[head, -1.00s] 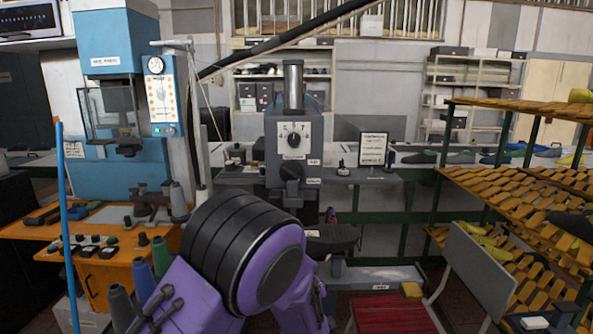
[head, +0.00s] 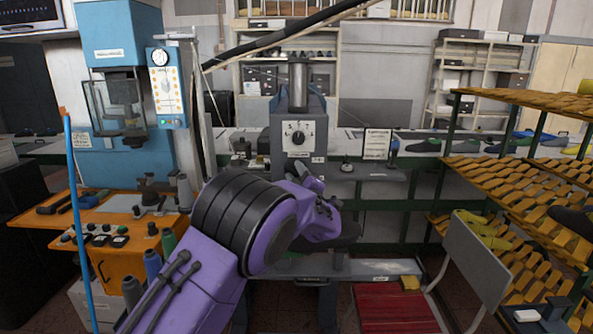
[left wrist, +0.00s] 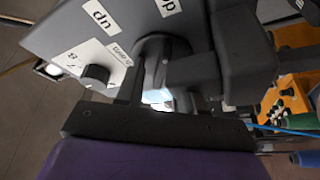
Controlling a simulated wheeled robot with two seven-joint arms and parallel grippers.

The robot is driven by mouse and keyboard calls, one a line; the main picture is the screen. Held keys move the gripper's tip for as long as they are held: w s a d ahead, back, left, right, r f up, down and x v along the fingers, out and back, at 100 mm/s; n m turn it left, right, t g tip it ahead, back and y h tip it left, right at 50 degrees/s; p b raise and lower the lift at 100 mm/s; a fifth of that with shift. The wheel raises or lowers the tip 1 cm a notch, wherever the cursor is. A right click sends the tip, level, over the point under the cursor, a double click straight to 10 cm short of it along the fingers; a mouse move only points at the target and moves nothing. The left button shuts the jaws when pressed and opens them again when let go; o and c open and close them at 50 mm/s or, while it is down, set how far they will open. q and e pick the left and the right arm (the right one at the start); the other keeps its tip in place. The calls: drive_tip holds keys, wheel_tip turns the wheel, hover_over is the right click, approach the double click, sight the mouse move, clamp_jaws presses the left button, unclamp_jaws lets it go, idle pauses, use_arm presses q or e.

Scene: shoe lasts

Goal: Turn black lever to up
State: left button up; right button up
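The grey machine (head: 284,112) stands at the centre in the head view, with a white dial plate and black knob (head: 298,138) on its front. My purple left arm and left gripper (head: 322,202) cover the part below the dial, so the black lever is hidden there. In the left wrist view, the round black lever hub (left wrist: 160,48) sits on the grey panel by the white "UP" label (left wrist: 103,18) and a partly cut "do" label. Dark gripper parts are right at the lever; contact and finger opening are unclear. My right gripper is out of view.
A blue machine (head: 120,40) and an orange bench (head: 130,260) stand at the left. Yellow-orange shoe racks (head: 500,150) fill the right. A chair with a red seat (head: 395,308) is front right. In the wrist view, a small black knob (left wrist: 95,75) is near the lever.

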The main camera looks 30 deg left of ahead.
use_arm(q)
clamp_jaws()
drive_tip(key=shift+f, duration=0.1)
